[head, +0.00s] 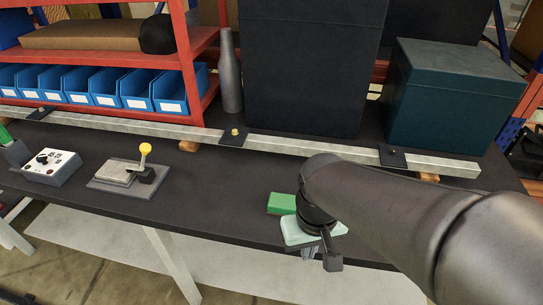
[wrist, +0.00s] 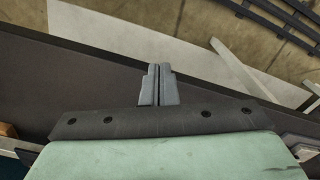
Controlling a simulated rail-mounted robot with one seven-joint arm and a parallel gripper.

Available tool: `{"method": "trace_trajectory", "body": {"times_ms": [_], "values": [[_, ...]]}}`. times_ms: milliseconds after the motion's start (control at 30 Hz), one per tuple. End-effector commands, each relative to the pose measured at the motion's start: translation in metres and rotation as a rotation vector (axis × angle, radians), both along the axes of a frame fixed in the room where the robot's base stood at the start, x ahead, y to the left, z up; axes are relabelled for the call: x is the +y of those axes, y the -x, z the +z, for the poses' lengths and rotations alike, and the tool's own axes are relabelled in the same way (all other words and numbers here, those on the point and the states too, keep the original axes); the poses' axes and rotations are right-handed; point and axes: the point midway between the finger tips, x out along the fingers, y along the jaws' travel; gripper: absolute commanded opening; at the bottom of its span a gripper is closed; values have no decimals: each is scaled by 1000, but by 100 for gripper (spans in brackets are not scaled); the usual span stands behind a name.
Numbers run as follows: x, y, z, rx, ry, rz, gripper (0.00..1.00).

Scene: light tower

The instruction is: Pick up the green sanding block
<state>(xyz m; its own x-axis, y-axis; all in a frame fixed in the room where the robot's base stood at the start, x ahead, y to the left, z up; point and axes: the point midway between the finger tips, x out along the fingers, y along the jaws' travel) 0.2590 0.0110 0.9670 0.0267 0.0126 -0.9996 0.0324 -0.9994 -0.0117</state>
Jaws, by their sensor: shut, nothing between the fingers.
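The green sanding block (head: 281,204) lies on the dark workbench (head: 215,190) near its front edge, in the head view. Its right end is partly covered by my wrist. My gripper (head: 309,253) is just right of the block and nearer the bench's front edge, pointing down. In the wrist view the two grey fingers of my gripper (wrist: 158,70) are pressed together with nothing between them. The block is not visible in the wrist view.
A metal rail (head: 290,145) runs along the bench behind the block. A lever switch (head: 128,178) and a white control box (head: 52,167) sit to the left. A dark teal box (head: 450,95) and a grey bottle (head: 230,75) stand behind the rail.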

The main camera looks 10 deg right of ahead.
Motion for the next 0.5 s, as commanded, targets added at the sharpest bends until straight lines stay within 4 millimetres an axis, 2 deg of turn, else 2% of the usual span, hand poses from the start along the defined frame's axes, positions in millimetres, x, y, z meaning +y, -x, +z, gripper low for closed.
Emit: {"method": "trace_trajectory", "body": {"times_ms": [267, 500], "values": [[0, 0, 0, 0, 0, 0, 0], [0, 0, 0, 0, 0, 0, 67]]}}
